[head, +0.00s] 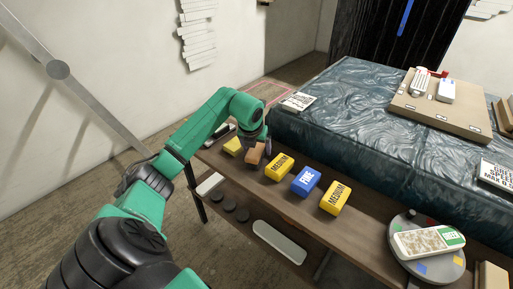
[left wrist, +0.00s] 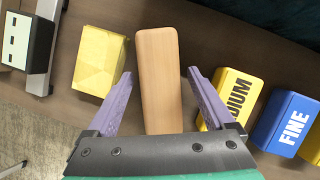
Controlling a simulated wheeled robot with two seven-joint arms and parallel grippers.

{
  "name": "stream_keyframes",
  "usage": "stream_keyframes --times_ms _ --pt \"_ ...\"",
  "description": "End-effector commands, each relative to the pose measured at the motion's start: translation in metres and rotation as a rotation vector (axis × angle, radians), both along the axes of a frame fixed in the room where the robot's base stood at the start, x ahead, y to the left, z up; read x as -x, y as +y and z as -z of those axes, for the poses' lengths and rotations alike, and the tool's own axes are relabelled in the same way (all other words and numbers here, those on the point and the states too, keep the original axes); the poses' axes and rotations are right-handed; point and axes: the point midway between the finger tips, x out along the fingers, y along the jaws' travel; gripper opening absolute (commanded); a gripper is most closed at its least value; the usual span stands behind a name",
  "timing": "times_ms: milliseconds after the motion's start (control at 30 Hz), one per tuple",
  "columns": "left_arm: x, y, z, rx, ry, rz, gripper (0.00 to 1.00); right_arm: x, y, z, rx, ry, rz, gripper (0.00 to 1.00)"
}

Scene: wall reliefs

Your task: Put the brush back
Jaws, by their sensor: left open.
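A tan wooden piece (left wrist: 158,75) with a narrower near end lies on the brown wooden bench (head: 222,163); it looks like the back of the brush, and no bristles show. In the head view this wooden piece (head: 254,155) sits between a plain yellow block and a yellow MEDIUM block. My left gripper (left wrist: 158,80) is open, with its purple fingers one on each side of the wooden piece and a visible gap on both sides. In the head view my left gripper (head: 260,143) partly covers it. My right gripper is not in view.
The yellow block (left wrist: 100,60) is close left of my fingers; the yellow MEDIUM block (left wrist: 233,95) is close right, then a blue FINE block (head: 306,181). A grey turntable (head: 428,263) stands at the right end. A tarp-covered table (head: 350,115) is behind.

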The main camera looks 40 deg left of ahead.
Motion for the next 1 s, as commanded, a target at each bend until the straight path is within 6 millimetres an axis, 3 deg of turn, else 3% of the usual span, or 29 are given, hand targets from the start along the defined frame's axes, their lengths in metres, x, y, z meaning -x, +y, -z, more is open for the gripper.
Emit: stream_keyframes --times_ms 133,233,600,733,1000 --pt "0.0 0.0 -0.004 0.0 -0.001 0.0 0.87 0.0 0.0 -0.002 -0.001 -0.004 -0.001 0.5" --pt "0.004 -0.002 -0.017 -0.001 -0.004 0.002 0.87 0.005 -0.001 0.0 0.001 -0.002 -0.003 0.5" --pt "0.037 -0.016 -0.104 -0.002 -0.004 0.0 0.87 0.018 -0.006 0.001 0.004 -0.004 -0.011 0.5" --pt "0.042 -0.019 -0.114 -0.001 -0.002 0.001 0.87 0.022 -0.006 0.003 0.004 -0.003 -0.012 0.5" --pt "0.042 -0.019 -0.114 0.0 0.0 0.0 0.87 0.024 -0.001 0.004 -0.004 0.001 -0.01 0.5"
